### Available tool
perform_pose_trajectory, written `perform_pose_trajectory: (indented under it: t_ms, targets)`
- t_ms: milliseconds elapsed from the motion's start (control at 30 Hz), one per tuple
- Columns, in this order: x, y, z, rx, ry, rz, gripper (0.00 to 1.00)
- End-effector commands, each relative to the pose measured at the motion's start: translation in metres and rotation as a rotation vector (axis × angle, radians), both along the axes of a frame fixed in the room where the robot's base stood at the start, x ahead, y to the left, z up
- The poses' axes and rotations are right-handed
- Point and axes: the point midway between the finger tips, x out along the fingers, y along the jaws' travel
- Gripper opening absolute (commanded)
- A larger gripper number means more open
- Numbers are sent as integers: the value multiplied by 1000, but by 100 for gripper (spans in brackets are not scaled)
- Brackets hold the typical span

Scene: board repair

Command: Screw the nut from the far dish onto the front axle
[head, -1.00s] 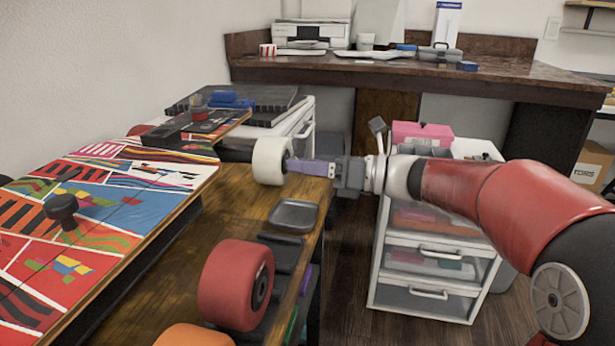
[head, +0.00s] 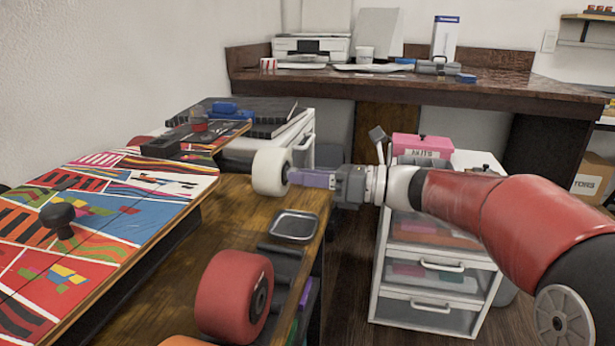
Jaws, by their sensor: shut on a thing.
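A skateboard deck with a colourful pattern (head: 120,205) stands at the left with wheels along its right side. A white wheel (head: 268,172) sits at the far end and a red wheel (head: 232,295) nearer. My gripper (head: 291,177) is level with the white wheel's right face, its fingers pointing left at the hub, where the axle end would be. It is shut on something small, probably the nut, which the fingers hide. I cannot tell whether it touches the axle. A grey square dish (head: 294,239) on the wooden bench looks empty.
Dark trays (head: 283,262) lie on the bench below the dish. A white drawer unit (head: 424,312) with a pink box (head: 420,147) on top stands right of the bench, under my arm. A dark counter (head: 400,87) with a printer is behind.

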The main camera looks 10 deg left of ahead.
Motion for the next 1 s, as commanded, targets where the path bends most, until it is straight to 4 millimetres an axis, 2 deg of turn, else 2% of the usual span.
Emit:
perform_pose_trajectory:
  t_ms: [167, 1000]
  targets:
    - [0, 0, 5, 3, 48, 1, 1]
    - [-1, 1, 4, 29, 375, 1, 1]
